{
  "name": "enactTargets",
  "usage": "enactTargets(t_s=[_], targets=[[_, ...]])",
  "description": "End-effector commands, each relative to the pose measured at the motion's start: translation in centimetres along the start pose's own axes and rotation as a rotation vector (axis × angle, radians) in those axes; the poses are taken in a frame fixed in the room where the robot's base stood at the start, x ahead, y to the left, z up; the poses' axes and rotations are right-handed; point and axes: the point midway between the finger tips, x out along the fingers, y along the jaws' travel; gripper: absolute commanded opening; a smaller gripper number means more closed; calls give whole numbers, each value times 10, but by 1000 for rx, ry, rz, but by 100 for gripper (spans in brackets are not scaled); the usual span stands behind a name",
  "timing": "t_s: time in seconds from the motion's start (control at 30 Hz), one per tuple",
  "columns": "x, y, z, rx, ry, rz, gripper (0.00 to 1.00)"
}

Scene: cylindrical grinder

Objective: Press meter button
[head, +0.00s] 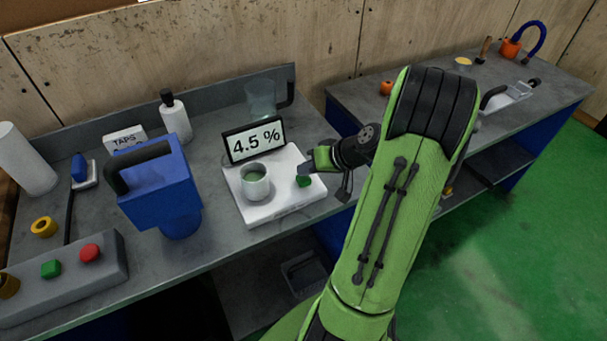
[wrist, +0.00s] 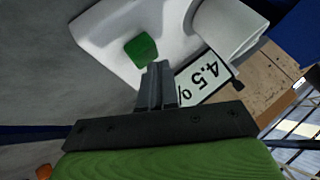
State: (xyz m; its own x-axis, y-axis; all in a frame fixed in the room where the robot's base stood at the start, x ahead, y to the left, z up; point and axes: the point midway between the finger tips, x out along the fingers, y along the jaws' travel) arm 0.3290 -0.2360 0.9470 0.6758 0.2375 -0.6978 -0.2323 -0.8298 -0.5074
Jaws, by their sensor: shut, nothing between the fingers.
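The meter (head: 270,212) is a white box on the bench with a display (head: 254,141) reading "4.5 %". A cup (head: 255,183) with green contents sits on its top. The green meter button (head: 304,181) is on the right part of the top. It also shows in the wrist view (wrist: 141,49), just beyond my fingertips. My gripper (head: 304,169) is shut and empty, right at the button in the head view. In the wrist view my gripper (wrist: 157,72) points at the meter beside the button; I cannot tell whether it touches.
A blue machine with a black handle (head: 160,190) stands left of the meter. A control box (head: 65,275) with green and red buttons is at the front left. A clear beaker (head: 261,99) and a white bottle (head: 175,117) stand behind. A second bench (head: 350,98) is at right.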

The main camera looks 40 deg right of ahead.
Motion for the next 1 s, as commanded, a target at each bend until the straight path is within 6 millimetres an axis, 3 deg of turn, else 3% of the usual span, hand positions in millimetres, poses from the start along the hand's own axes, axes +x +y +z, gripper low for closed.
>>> enactTargets(t_s=[0.47,1.0], targets=[[-8,-6,-6,-1,1,0,0],[-43,-32,-32,-2,1,-1,0]])
